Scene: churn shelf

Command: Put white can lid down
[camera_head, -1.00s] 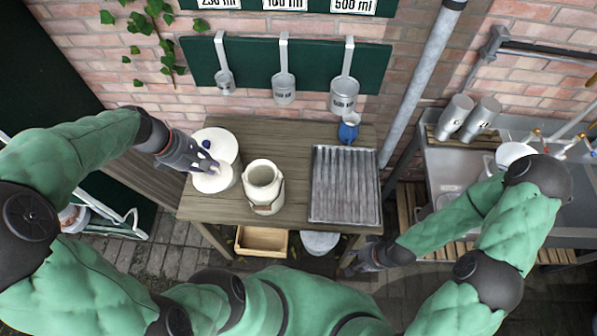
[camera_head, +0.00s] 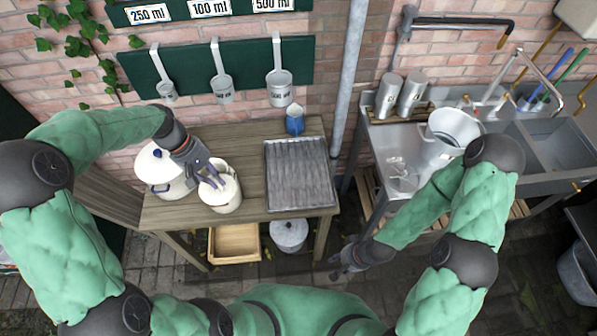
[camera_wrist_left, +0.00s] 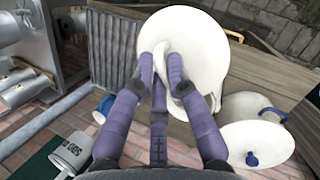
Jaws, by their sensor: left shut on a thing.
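My left gripper (camera_head: 212,180) is shut on the white can lid (camera_head: 229,185). The lid is directly over the white can (camera_head: 222,205) and covers its mouth. In the left wrist view the left gripper (camera_wrist_left: 167,62) has its purple fingers around the lid's handle, and the round lid (camera_wrist_left: 207,50) hides most of the can. I cannot tell whether the lid rests on the rim or is slightly above it. My right gripper (camera_head: 345,261) is low in front of the table, away from the can; its finger opening is unclear.
A white pot with its own lid and blue handle (camera_head: 157,163) stands close left of the can. A ridged metal drainer (camera_head: 298,175) and a blue jug (camera_head: 295,120) are to the right on the wooden table (camera_head: 253,165). Ladles (camera_head: 223,90) hang behind.

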